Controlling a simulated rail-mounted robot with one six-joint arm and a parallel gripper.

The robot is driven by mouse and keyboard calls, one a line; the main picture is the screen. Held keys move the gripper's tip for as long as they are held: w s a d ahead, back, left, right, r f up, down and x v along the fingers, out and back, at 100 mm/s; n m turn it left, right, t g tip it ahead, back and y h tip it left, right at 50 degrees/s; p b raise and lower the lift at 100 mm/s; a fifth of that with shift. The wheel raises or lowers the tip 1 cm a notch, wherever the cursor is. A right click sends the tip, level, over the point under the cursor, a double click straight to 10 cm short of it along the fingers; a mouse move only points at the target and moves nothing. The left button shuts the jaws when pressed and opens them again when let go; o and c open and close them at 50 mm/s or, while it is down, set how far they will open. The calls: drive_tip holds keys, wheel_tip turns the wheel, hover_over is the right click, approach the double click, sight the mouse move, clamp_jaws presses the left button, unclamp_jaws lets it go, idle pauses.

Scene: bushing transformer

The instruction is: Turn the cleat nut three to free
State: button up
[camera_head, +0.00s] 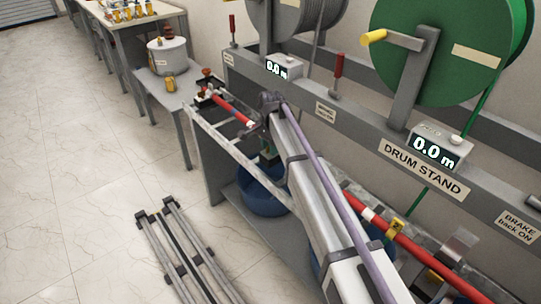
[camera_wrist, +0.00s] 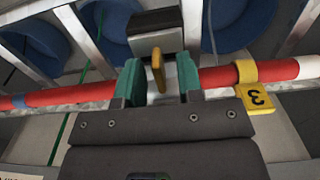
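The cleat nut (camera_wrist: 157,70) is a small upright yellow-orange tab in the wrist view, in front of a grey and black cleat block (camera_wrist: 156,38). A yellow tag marked 3 (camera_wrist: 255,97) hangs beside it to the right on the red cable (camera_wrist: 225,76). My gripper (camera_wrist: 160,78) is open, with one teal finger on each side of the nut. A gap shows between the nut and each finger, so neither seems to touch it. In the head view my arm hides this cleat and most of my gripper.
The drum stand (camera_head: 425,170) with its reels runs along the right. Blue tubs (camera_head: 262,192) stand below the cable bench. Another yellow tag (camera_head: 396,228) sits on the cable at lower right. Metal rails (camera_head: 180,250) lie on the floor; the floor at left is clear.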

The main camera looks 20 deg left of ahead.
clamp_jaws()
drive_tip(key=shift+n, duration=0.4)
drive_tip(key=n, duration=1.2)
drive_tip(key=shift+n, duration=0.3)
drive_tip(key=n, duration=0.4)
drive_tip(key=shift+n, duration=0.3)
idle(0.3)
